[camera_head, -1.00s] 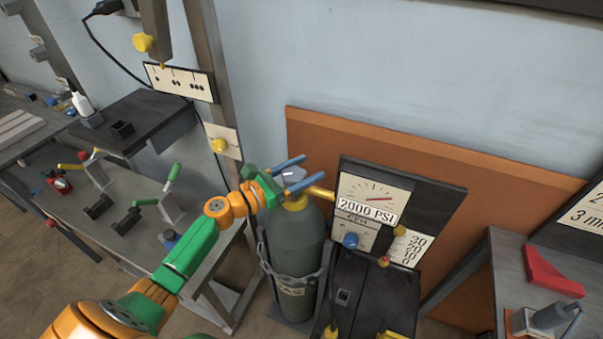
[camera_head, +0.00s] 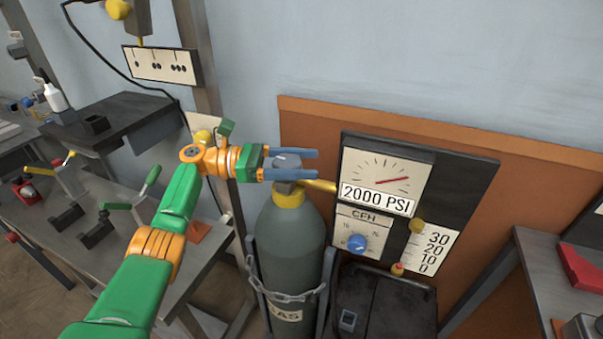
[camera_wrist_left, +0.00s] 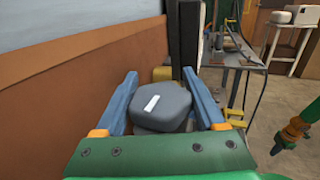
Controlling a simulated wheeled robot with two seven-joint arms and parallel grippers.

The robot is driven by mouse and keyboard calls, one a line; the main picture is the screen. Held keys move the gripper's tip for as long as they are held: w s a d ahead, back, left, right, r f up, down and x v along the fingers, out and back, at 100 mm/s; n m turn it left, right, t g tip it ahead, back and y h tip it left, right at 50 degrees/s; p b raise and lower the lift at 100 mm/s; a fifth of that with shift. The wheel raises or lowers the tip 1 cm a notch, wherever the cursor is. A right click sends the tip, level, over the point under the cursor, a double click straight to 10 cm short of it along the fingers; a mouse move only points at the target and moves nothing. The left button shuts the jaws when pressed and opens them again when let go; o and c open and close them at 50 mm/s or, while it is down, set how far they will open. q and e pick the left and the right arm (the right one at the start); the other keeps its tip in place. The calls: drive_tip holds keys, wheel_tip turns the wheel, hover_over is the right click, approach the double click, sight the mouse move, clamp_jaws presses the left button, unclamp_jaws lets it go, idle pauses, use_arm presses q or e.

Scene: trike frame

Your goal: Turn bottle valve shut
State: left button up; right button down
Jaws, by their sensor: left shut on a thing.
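The gas bottle (camera_head: 290,240) stands upright, a chain across its front and a yellow collar under its valve. The grey valve knob (camera_head: 287,163) is on top. My left gripper (camera_head: 312,164) reaches in from the left and is shut on the knob, its blue fingers on either side pointing right. In the left wrist view the faceted knob (camera_wrist_left: 162,108), with a white mark on top, sits between the fingers (camera_wrist_left: 166,92). The gauge (camera_head: 378,178) beside the bottle reads 2000 PSI. My right gripper is not seen in the head view.
A blue flow knob (camera_head: 357,243) and a scale (camera_head: 432,250) are on the panel right of the bottle. A bench with clamps (camera_head: 105,215) is at left. A grey table (camera_head: 540,275) with a red block (camera_head: 583,268) is at right. A brown board (camera_head: 300,118) stands behind.

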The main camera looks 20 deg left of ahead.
use_arm(q)
drive_tip(key=shift+f+g, duration=0.1)
drive_tip(key=shift+g, duration=0.2)
drive_tip(key=o, duration=1.3)
drive_tip(key=shift+d, duration=0.1)
drive_tip(key=shift+o, duration=0.2)
drive_tip(key=shift+d, duration=0.1)
